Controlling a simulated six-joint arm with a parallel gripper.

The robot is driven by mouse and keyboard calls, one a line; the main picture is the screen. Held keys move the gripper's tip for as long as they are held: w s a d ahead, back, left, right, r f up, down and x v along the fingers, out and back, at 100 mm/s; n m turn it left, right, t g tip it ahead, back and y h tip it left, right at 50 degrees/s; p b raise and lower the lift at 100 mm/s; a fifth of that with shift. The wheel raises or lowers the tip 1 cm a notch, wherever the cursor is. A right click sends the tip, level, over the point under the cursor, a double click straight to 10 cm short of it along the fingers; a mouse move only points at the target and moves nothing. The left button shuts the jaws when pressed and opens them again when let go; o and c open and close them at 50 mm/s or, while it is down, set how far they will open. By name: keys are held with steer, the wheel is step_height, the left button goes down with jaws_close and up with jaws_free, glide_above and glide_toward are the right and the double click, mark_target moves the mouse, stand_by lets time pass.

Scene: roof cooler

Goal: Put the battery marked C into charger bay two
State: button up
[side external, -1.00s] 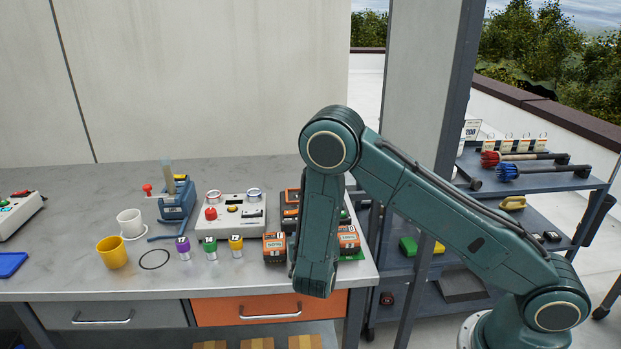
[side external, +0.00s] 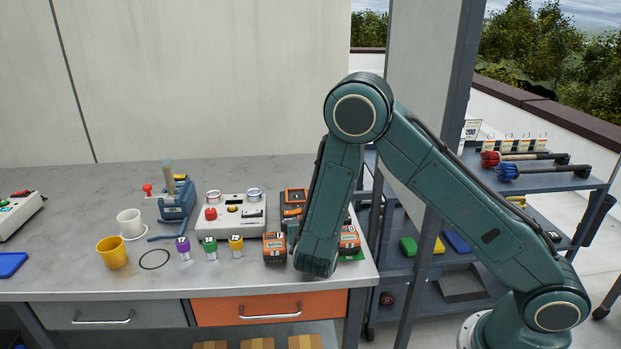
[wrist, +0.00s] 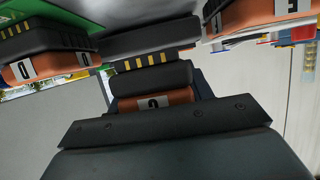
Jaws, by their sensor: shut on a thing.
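In the wrist view, a black and orange battery with a white C label (wrist: 152,103) sits directly in front of my gripper (wrist: 165,128), which is shut on it. The battery's far part has yellow stripes. In the side view my forearm hides the gripper and the held battery. Other orange batteries stand at the right end of the bench, one at left (side external: 275,248) and one at right (side external: 349,240) of the forearm. Behind them is a dark unit with an orange block (side external: 296,196), partly covered by my arm; its bays cannot be made out.
In the wrist view, a labelled battery (wrist: 45,68) is at left and another (wrist: 265,15) at upper right, both close. Left of the arm stand small purple, green and yellow-topped cylinders (side external: 209,248) and a white control box (side external: 232,216).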

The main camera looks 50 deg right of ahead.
step_height(320, 180, up, 16)
steer(key=shift+f, duration=0.25)
stand_by(0.3)
steer(key=shift+f, duration=0.1)
stand_by(0.6)
steer(key=a+f+n+t+y, duration=0.1)
steer(key=f+n+y, duration=0.1)
steer(key=a+f+n+t+y, duration=0.1)
steer(key=a+f+n, duration=0.1)
steer(key=shift+s+a+t+y, duration=0.1)
steer(key=shift+a+t+y, duration=0.15)
steer(key=shift+t+y, duration=0.15)
steer(key=shift+s+a+f+n+y, duration=0.25)
steer(key=shift+a+f+n+y, duration=0.35)
steer(key=shift+a+y, duration=0.1)
steer(key=shift+d+r, duration=0.1)
steer(key=shift+r, duration=0.05)
